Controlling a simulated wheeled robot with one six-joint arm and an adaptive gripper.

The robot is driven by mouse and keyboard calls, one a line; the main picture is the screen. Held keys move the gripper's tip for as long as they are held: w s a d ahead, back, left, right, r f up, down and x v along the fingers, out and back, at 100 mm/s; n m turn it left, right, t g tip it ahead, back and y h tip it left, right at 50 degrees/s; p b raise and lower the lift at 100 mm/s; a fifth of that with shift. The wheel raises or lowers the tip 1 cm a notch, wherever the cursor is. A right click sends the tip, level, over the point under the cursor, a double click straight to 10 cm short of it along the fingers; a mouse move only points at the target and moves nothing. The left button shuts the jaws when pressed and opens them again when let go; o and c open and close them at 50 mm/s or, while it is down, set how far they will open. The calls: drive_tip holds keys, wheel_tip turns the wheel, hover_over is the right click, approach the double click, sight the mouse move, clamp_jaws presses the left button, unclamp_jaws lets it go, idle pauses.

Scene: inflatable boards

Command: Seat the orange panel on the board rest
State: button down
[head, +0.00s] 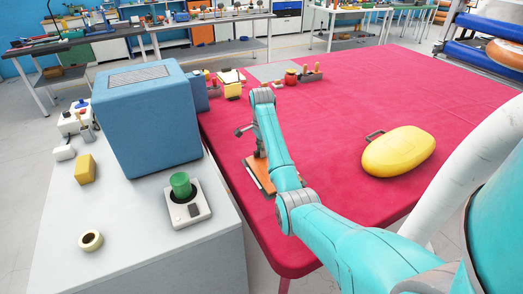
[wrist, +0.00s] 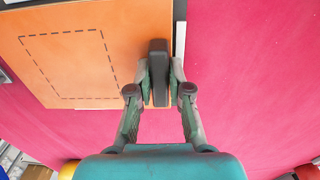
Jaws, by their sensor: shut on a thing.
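The orange panel (wrist: 85,55) fills the upper left of the wrist view, with a dashed rectangle on its face and a dark upright handle (wrist: 159,62) near its right edge. My gripper (wrist: 160,78) is shut on this handle, one finger on each side. In the head view the panel (head: 254,176) shows partly behind my arm, low over or on the red table; I cannot tell if it touches. Pale strips (wrist: 180,42) show along the panel's edge in the wrist view. I cannot clearly make out the board rest; it may be under the panel.
The red table (head: 330,120) is mostly clear around the panel. A yellow rounded float (head: 398,151) with a handle lies to the right. A blue box (head: 148,118) and a green-button box (head: 186,200) stand on the grey bench at left. Small items line the table's far side.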

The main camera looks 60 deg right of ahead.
drive_tip(key=shift+f, duration=0.1)
idle(0.6)
drive_tip(key=c, duration=0.5)
unclamp_jaws()
idle(0.4)
